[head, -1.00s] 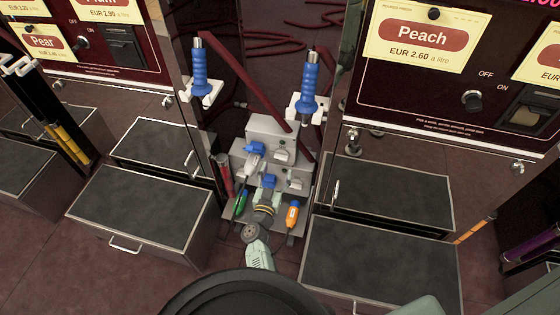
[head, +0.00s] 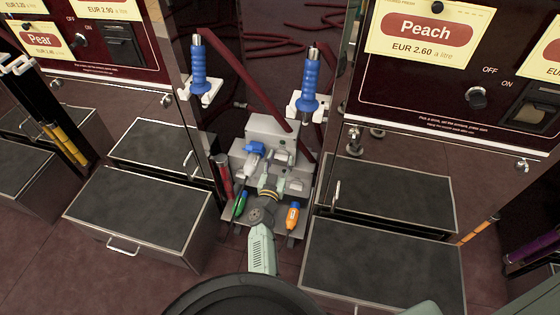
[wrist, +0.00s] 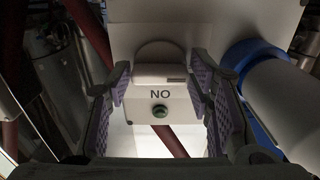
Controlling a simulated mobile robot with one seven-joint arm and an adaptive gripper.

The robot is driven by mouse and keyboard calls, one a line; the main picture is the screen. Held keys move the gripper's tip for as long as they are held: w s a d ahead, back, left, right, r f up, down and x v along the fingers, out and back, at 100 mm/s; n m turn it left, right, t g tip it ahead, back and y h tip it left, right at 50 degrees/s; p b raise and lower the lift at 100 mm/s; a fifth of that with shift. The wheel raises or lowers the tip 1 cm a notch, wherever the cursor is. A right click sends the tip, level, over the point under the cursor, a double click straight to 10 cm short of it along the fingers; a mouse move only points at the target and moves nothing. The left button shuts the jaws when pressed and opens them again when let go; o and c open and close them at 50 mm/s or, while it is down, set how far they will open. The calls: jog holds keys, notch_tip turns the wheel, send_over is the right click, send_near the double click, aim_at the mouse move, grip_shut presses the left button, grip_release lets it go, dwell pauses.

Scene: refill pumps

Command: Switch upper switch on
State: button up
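A grey stepped box stands between two pump cabinets in the head view. Its upper switch (head: 283,157) is a small grey piece on the upper front face. A lower switch (head: 297,185) is on the lower step, partly hidden by my gripper (head: 271,181), which reaches over the box from the front. In the wrist view my gripper (wrist: 162,100) is open, its purple-padded fingers on either side of a pale switch block (wrist: 160,95) with letters reading NO and a round green part. I cannot tell whether the fingers touch it, or which switch it is.
A blue-ringed grey cylinder (wrist: 262,85) is close to the right finger. A blue-and-grey fitting (head: 254,150) sits on the box. Green (head: 240,204) and orange (head: 292,214) handles stand in front. Two blue nozzles (head: 199,66) (head: 310,83) hang above.

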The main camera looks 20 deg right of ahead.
jog(key=c, duration=0.7)
jog(key=shift+m, duration=0.3)
jog(key=m, duration=1.1)
jog(key=shift+m, duration=0.3)
jog(key=m+b, duration=0.1)
jog(key=m, duration=0.4)
jog(key=shift+m+b, duration=0.3)
jog(key=o, duration=1.2)
jog(key=shift+c, duration=0.2)
